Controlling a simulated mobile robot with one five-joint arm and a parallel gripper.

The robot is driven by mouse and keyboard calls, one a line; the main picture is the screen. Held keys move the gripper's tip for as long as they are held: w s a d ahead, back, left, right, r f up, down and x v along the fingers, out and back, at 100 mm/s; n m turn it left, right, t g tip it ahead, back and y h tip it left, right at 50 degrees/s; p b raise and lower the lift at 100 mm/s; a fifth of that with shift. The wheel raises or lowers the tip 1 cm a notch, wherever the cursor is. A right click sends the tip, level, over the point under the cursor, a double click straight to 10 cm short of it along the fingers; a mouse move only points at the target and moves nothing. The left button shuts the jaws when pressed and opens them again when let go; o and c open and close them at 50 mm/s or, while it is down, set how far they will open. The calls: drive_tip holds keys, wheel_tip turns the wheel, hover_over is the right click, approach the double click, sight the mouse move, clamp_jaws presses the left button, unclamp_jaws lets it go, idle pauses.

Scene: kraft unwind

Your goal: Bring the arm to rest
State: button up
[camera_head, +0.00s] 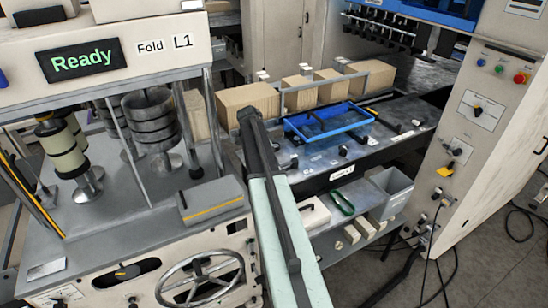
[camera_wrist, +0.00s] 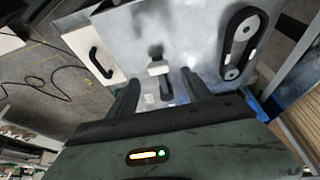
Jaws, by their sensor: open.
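My gripper (camera_wrist: 159,79) shows in the wrist view with its two dark fingers apart. Nothing is held between them. Beyond the gap is a pale grey surface with a small white-topped fitting (camera_wrist: 158,68), which looks apart from the fingers. In the head view my pale green and dark arm (camera_head: 285,235) reaches up from the bottom middle, between the left machine and the dark bench. I cannot make out the gripper's fingers in that view.
A machine with a "Ready" screen (camera_head: 83,60) and handwheel (camera_head: 200,280) stands left. A blue tray (camera_head: 350,130) lies on the dark bench (camera_head: 385,150), with brown boxes (camera_head: 247,98) behind. A control cabinet (camera_head: 470,130) stands right. Cables (camera_head: 440,265) lie on the floor.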

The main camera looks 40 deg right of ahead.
drive_tip(key=p+v, duration=0.1)
drive_tip(key=v, duration=0.2)
idle(0.4)
